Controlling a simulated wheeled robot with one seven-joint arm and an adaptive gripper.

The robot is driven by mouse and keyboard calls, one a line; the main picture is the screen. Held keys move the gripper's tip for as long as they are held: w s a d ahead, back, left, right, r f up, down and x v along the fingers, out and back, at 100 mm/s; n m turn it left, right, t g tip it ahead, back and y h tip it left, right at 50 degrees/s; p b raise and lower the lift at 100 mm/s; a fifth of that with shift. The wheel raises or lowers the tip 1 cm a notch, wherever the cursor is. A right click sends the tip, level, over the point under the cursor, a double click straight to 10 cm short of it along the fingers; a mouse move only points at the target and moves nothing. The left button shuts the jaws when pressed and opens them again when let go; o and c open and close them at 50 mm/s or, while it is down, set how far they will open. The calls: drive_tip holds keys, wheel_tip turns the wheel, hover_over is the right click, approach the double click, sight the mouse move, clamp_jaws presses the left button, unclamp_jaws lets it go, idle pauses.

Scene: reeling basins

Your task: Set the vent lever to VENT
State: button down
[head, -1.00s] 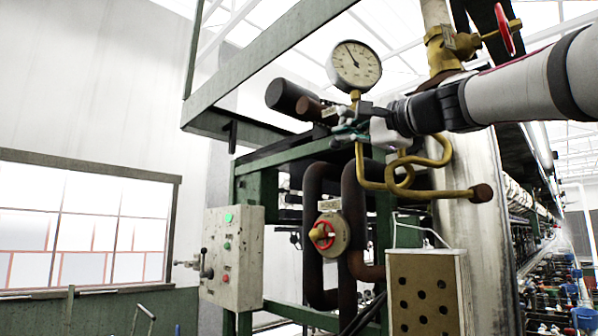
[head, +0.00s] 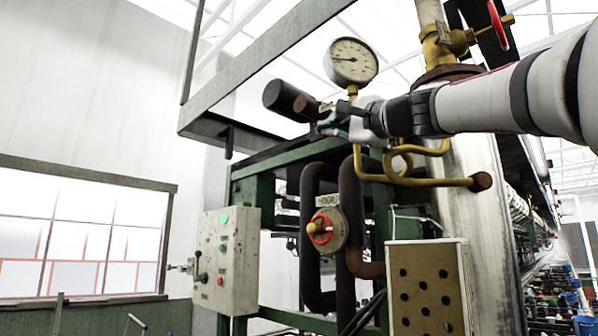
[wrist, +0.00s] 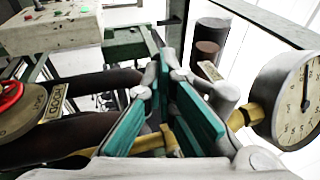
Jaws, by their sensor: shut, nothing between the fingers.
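I cannot clearly make out the vent lever; my gripper covers much of the spot below the pressure gauge. A dark cylinder (head: 286,97) with a rusty end and a small pale label plate (head: 326,108) sits there; the plate also shows in the wrist view (wrist: 211,71), its text unreadable. My gripper (head: 328,124) is shut and empty, close beside the plate and below the gauge (head: 351,62). In the wrist view its teal-padded fingers (wrist: 163,72) come together at the tips, with the plate to their right. The gauge needle points left in the head view.
Brass piping (head: 400,165) curls below my wrist. A red-handled valve (head: 326,231) is on the dark pipes lower down. A control box (head: 238,262) with buttons and a small black-knobbed lever (head: 201,268) stands lower left. A perforated box (head: 425,290) is at the bottom.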

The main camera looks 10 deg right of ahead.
drive_tip(key=shift+w+a+r+b, duration=0.25)
drive_tip(key=shift+w+b, duration=0.2)
drive_tip(key=shift+b, duration=0.7)
drive_tip(key=shift+a+r+t, duration=0.1)
drive_tip(key=shift+r+t, duration=0.1)
drive_tip(key=shift+t, duration=0.1)
drive_tip(key=v, duration=1.2)
drive_tip(key=shift+w, duration=0.1)
drive_tip(key=shift+f, duration=0.1)
